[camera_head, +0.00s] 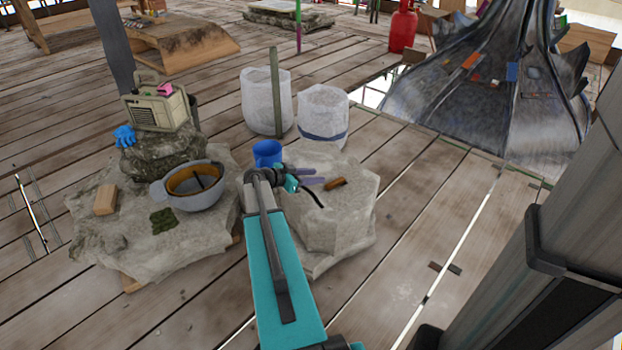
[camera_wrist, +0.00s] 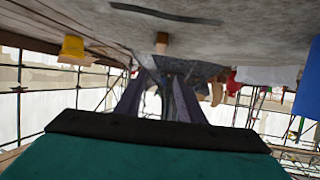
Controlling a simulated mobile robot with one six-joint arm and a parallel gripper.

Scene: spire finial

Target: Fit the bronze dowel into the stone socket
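A short brown piece (camera_head: 335,184), which looks like the bronze dowel, lies on top of the pale stone block (camera_head: 345,225). My gripper (camera_head: 319,176) is low over the block's top, its two purple fingers apart, with nothing seen between them. The brown piece is just beyond the fingertips. In the wrist view, my gripper (camera_wrist: 160,88) points past the stone (camera_wrist: 235,35), which fills the top of the picture. A small tan-brown end (camera_wrist: 161,42) shows at its edge, perhaps the dowel. I cannot make out a socket opening.
A blue cup (camera_head: 267,153) stands behind the gripper. A grey bowl (camera_head: 192,188) and a tan block (camera_head: 105,200) sit on the stone slab at left. White sacks (camera_head: 323,112) and a thin post (camera_head: 275,90) stand behind.

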